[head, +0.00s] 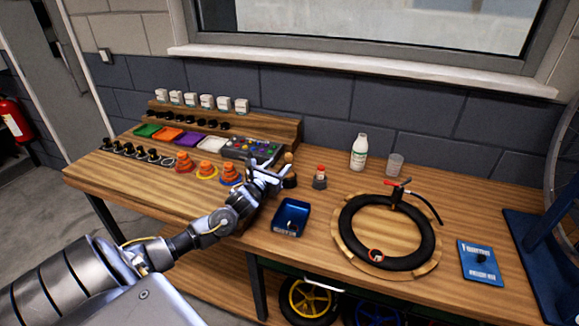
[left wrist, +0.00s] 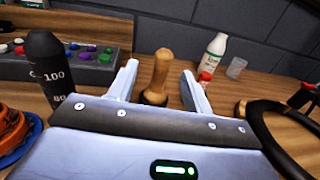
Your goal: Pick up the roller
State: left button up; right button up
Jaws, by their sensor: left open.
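An upright turned wooden handle, which looks like the roller (head: 289,158), stands with its lower end in a dark round base at the back middle of the bench. In the left wrist view the roller (left wrist: 160,70) shows between the two fingers, with gaps on both sides. My left gripper (head: 275,175) is open and empty, low over the bench at the handle. In the head view it partly hides the handle and base. I cannot tell whether a finger touches them. My right gripper is not in view.
A dark marked cylinder (left wrist: 48,75) stands left of the gripper. Orange cones (head: 206,170) stand left, and a button panel (head: 252,148) behind.

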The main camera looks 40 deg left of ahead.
aim_at(287, 160)
pick_arm(q)
jog(key=shift+w+a+f, duration=0.1)
jog(key=shift+w, duration=0.75)
jog(key=shift+w+p, duration=0.4)
jog(key=w+p, duration=0.1)
jog(key=w, duration=0.2)
jog(key=shift+w+a, duration=0.15)
jog(key=shift+w, duration=0.45)
jog(key=shift+a+f, duration=0.1)
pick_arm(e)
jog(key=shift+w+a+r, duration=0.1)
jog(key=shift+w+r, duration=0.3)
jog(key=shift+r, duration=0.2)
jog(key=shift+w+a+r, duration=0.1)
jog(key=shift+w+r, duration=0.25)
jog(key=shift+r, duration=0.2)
